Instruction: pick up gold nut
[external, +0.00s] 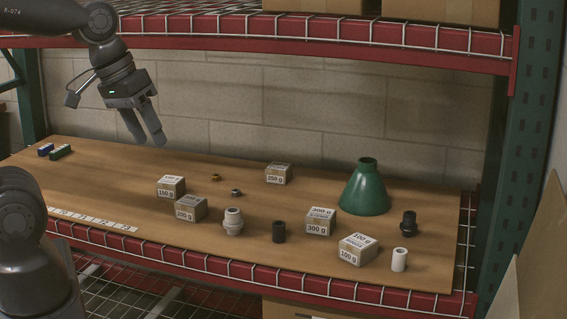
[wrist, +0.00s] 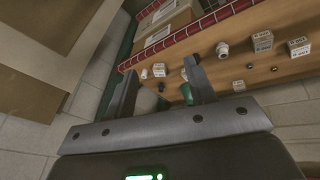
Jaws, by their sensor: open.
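The gold nut (external: 216,177) is a small brass-coloured ring lying on the wooden table (external: 110,170), behind the 150 g box in the external view. A similar small grey nut (external: 236,192) lies close to its right and nearer the front. My gripper (external: 148,142) is open and empty, above the back left of the table, to the left of the gold nut and apart from it. In the wrist view its two fingers (wrist: 160,68) are spread wide.
Boxes of 150 g (external: 171,187) and 200 g (external: 190,209) stand in front of the nuts; a 250 g box (external: 278,174) stands to the right. An upper shelf (external: 400,38) overhangs the back.

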